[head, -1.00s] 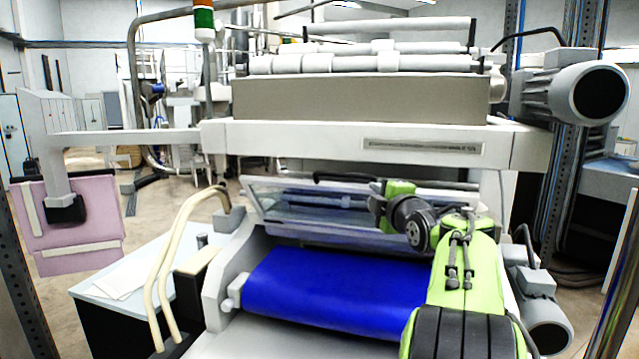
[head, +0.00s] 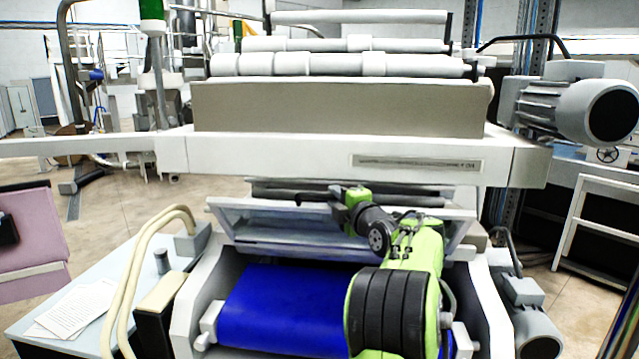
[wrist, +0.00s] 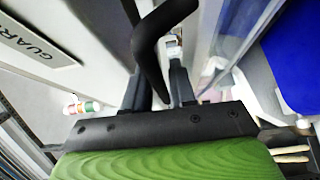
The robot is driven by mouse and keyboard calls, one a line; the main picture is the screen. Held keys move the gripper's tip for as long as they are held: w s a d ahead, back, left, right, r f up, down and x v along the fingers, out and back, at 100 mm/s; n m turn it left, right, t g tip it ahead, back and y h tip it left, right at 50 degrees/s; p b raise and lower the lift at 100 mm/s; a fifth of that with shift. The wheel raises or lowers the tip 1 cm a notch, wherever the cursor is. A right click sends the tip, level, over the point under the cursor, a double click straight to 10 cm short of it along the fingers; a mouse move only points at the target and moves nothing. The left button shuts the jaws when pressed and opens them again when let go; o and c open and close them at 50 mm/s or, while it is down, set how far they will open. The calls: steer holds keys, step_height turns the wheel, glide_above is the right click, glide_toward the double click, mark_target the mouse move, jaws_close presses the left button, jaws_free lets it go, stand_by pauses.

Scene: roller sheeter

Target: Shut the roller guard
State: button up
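The roller guard (head: 275,232) is a clear panel in a pale frame. In the head view it stands tilted outward above the blue belt (head: 270,300), under the machine's wide beam. Its black handle (head: 312,198) runs along the upper edge, partly hidden by my gripper (head: 336,197). In the wrist view the curved black handle (wrist: 152,50) reaches down between the two dark fingers of my gripper (wrist: 157,90). The fingers stand apart on either side of it, with gaps visible. Firm contact is not visible.
The pale beam with a label plate (head: 420,163) crosses just above the guard. Bent cream rails (head: 135,270) and a side table with papers (head: 70,318) stand at the left. A grey motor (head: 575,105) juts out at upper right.

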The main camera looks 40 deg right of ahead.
steer(key=shift+w+d, duration=0.25)
steer(key=shift+w, duration=0.15)
steer(key=shift+s+a+r, duration=0.1)
steer(key=shift+s+r, duration=0.05)
steer(key=shift+s, duration=0.4)
steer(key=shift+c, duration=0.9)
steer(key=shift+w, duration=0.1)
jaws_close()
steer(key=shift+a+f+b, duration=0.2)
steer(key=shift+f+b, duration=0.1)
steer(key=shift+b, duration=0.1)
